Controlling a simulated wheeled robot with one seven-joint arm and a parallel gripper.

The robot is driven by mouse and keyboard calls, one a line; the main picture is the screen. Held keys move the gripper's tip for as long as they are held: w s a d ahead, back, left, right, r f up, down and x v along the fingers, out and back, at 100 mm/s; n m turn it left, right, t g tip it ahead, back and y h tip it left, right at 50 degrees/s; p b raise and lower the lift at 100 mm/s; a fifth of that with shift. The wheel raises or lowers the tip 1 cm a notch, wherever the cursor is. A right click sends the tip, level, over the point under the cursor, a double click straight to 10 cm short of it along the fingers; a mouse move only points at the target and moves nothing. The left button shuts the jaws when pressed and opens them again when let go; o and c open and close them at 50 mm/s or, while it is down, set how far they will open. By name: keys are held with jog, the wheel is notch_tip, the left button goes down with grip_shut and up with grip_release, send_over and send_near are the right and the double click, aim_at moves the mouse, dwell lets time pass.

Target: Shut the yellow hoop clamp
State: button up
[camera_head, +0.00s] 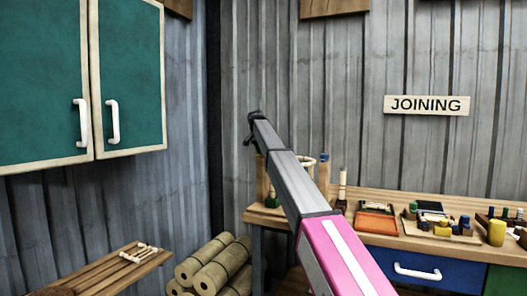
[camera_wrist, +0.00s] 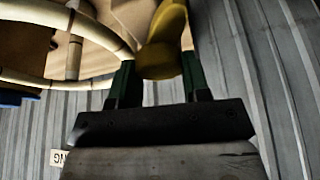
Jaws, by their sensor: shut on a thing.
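In the wrist view, the yellow hoop clamp (camera_wrist: 165,45) shows as a rounded yellow piece between the two dark green fingers of my gripper (camera_wrist: 157,75). The gripper is shut on it. A pale jointed hoop (camera_wrist: 110,40) curves past on the left, close to the clamp; I cannot tell how far the clamp is closed. In the head view, part of the pale hoop (camera_head: 308,160) shows behind my arm above the bench's left end. The arm hides most of that spot, and the yellow clamp cannot be made out there.
The wooden bench (camera_head: 340,222) carries an orange tray (camera_head: 376,222), a tray of coloured blocks (camera_head: 436,226) and a yellow cylinder (camera_head: 496,232) to the right. Rolled bundles (camera_head: 215,265) lie left of the bench. A green cabinet (camera_head: 45,75) hangs at upper left.

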jog(key=m+h, duration=0.1)
jog(key=m, duration=0.1)
jog(key=m+g, duration=0.1)
jog(key=m, duration=0.2)
jog(key=shift+w+a+m+g+h, duration=0.15)
jog(key=shift+m+g+h, duration=0.15)
jog(key=shift+h, duration=0.1)
jog(key=m+g, duration=0.1)
jog(key=m, duration=0.1)
jog(key=m+g, duration=0.1)
jog(key=m, duration=0.2)
jog(key=shift+m, duration=0.3)
jog(key=o, duration=0.9)
jog(key=shift+r, duration=0.1)
